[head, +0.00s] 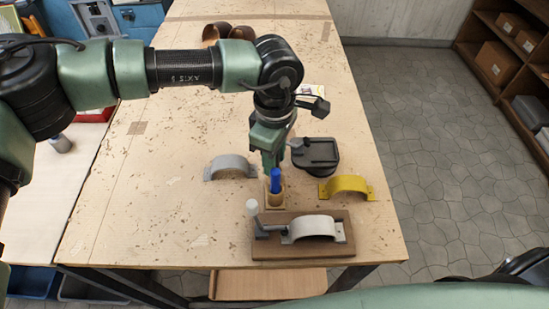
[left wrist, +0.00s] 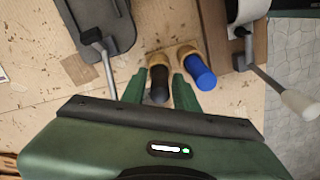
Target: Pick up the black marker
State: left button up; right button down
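The black marker (left wrist: 159,85) stands in a small wooden cup, seen in the left wrist view. The blue marker (left wrist: 199,72) stands in a like cup right beside it; it also shows in the head view (head: 275,180), in its wooden cup (head: 275,199). My left gripper (left wrist: 157,88) points down with its green fingers apart, one on each side of the black marker. A narrow gap seems to show beside the marker; I see no firm contact. In the head view my left gripper (head: 270,162) hides the black marker. My right gripper is not in view.
Close by are a dark plate device (head: 318,154), a grey arch (head: 229,165), a yellow arch (head: 347,186) and a wooden base (head: 303,252) with a white arch and clamp handle. The table's left middle is clear.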

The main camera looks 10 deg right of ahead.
pick_arm(q)
jog(key=shift+f, duration=0.4)
grip_shut()
jog(key=shift+d+r, duration=0.1)
jog(key=shift+r, duration=0.4)
notch_tip(320, 180, up, 19)
jog(key=b, duration=0.4)
jog(key=shift+b, duration=0.3)
